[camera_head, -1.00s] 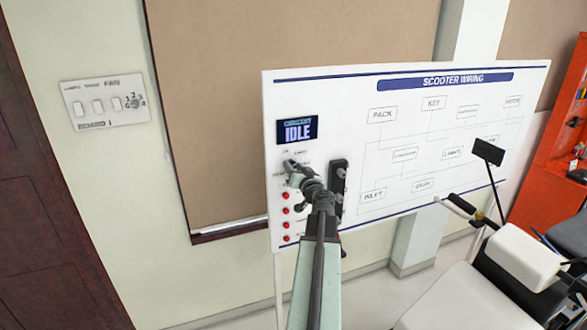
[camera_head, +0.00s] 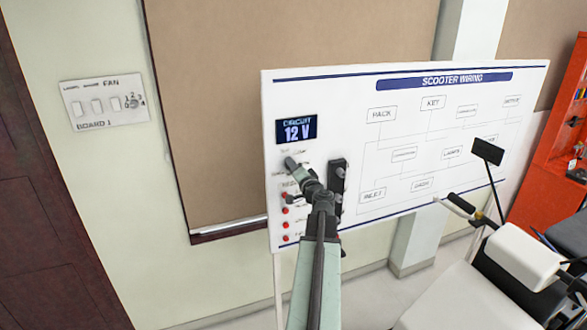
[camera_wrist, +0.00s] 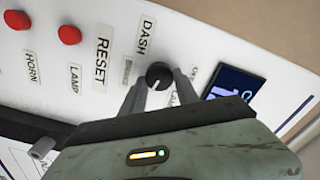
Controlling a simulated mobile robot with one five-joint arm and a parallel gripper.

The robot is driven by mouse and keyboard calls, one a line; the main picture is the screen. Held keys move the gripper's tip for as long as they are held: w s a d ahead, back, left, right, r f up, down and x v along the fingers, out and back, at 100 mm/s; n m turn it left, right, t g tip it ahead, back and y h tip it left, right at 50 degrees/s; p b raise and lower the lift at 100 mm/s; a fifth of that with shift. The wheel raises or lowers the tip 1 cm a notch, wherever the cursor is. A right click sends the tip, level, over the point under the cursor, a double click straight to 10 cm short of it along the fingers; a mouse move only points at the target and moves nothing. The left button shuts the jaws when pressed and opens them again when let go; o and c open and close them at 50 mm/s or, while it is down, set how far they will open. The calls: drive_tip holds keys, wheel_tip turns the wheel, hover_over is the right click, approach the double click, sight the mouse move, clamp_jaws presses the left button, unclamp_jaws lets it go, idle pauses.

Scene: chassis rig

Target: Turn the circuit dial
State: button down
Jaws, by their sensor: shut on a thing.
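The circuit dial is a small round black knob (camera_wrist: 158,76) on the white wiring board, seen in the wrist view. My gripper (camera_wrist: 160,84) is shut on it, with one finger on each side. In the head view my gripper (camera_head: 291,165) is at the board's left part, and my arm and gripper hide most of the dial. The small screen (camera_head: 297,130) above it reads "CIRCUIT 12 V". The screen also shows in the wrist view (camera_wrist: 234,84), partly cut off by my gripper's body.
The white board (camera_head: 440,130) is titled "SCOOTER WIRING". Red buttons (camera_head: 287,211) run down its left side below the dial. A wall switch panel (camera_head: 105,102) is at the left.

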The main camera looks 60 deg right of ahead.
idle(0.5)
drive_tip(key=c, duration=0.9)
unclamp_jaws()
drive_tip(key=v, duration=0.7)
drive_tip(key=shift+s+a, duration=0.25)
drive_tip(key=shift+s, duration=0.05)
